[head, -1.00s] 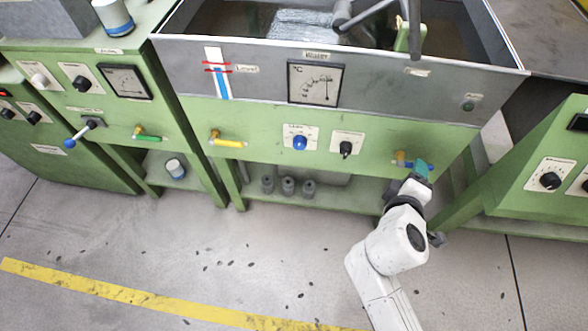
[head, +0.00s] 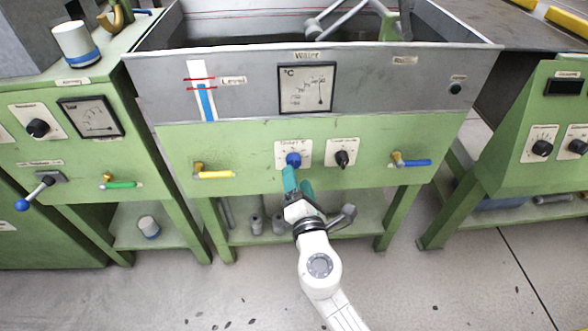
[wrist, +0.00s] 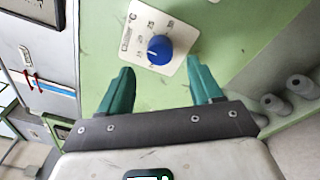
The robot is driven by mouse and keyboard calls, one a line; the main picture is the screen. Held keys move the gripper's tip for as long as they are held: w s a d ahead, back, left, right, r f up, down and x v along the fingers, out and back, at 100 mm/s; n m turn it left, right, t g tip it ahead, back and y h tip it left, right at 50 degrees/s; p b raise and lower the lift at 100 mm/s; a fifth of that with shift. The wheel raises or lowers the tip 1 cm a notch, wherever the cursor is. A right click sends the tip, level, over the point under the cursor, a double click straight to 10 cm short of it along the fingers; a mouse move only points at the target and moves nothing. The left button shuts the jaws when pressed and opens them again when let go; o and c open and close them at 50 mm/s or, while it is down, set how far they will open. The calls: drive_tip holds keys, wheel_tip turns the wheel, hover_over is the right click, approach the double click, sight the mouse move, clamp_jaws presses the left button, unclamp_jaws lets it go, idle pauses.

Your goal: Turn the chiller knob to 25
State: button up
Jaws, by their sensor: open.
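A blue knob (head: 293,159) sits on a white dial plate (head: 280,150) on the green front panel, below the thermometer gauge. In the wrist view the blue knob (wrist: 159,49) is just beyond the fingertips, between their lines, with the numbered plate (wrist: 140,30) around it. The numbers are too small to read surely. My gripper (head: 298,179) is open, with teal fingers pointing at the panel just below the knob in the head view. In the wrist view my gripper (wrist: 163,78) has its fingers spread wide, with nothing between them. It appears apart from the knob.
A black knob (head: 341,158) on its own plate is right of the blue one. A yellow-handled valve (head: 214,175) is left and a blue-handled valve (head: 415,162) right. Grey cylinders (head: 257,224) stand on the shelf below. Open floor lies in front.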

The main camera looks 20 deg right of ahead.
sight(294, 161)
drive_tip(key=shift+x, duration=2.5)
drive_tip(key=shift+c, duration=0.4)
drive_tip(key=c, duration=1)
drive_tip(key=shift+o, duration=0.2)
drive_tip(key=shift+f+m+b, duration=0.15)
drive_tip(key=shift+m+b, duration=0.15)
drive_tip(key=shift+b, duration=0.3)
drive_tip(key=m+b, duration=0.8)
drive_tip(key=b, duration=0.1)
drive_tip(key=shift+t+h+b, duration=0.3)
drive_tip(key=shift+h, duration=0.1)
drive_tip(key=shift+m, duration=0.4)
